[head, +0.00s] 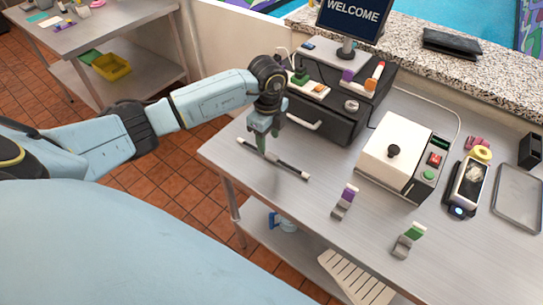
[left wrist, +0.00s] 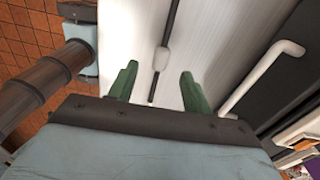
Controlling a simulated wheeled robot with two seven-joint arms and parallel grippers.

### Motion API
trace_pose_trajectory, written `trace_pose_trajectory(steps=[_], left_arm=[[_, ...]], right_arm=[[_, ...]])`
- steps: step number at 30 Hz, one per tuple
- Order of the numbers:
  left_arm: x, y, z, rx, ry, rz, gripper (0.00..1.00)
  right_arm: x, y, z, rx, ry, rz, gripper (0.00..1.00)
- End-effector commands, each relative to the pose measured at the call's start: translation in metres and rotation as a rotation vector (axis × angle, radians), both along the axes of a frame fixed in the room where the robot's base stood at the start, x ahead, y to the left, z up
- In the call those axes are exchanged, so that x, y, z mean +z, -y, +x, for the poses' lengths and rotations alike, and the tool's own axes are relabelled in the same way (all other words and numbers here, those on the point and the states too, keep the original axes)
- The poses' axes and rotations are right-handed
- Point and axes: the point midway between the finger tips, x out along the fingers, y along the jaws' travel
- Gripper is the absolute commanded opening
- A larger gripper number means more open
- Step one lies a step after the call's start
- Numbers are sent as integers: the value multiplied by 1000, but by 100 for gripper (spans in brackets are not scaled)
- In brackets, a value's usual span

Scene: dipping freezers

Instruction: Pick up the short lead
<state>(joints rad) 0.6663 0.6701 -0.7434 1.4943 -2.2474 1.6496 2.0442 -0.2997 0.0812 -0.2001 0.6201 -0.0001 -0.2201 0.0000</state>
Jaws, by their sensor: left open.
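A thin dark stick with pale sections near its ends (head: 292,170), the only lead-like thing lying loose, lies slantwise on the steel table near its left edge. In the left wrist view the stick's pale end section and dark tip (left wrist: 161,58) show between the two green fingers (left wrist: 158,72). The fingers are apart and do not touch it. I cannot tell the height of the fingertips above the stick. My right gripper is not in view.
A black cash drawer (head: 330,118) with a white handle stands just behind the left gripper. A white box with a black knob (head: 393,165), a purple-topped clip (head: 345,201) and a green-topped clip (head: 409,240) are to the right. The steel table (head: 290,215) is bare in front of the stick.

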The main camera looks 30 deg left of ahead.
Motion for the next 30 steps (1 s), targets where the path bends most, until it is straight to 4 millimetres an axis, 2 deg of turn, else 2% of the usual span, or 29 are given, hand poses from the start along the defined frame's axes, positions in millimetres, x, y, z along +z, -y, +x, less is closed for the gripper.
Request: trace_pose_trajectory(steps=[5,15,23,26,30], left_arm=[[-12,0,0,-1,-1,0,49],[-57,0,3,-1,-1,-1,49],[-61,0,3,-2,1,-1,49],[-61,0,3,-2,1,-1,40],[-61,0,3,-2,1,-1,22]], right_arm=[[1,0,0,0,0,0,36],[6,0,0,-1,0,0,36],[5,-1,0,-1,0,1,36],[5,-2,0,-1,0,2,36],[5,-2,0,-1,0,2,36]])
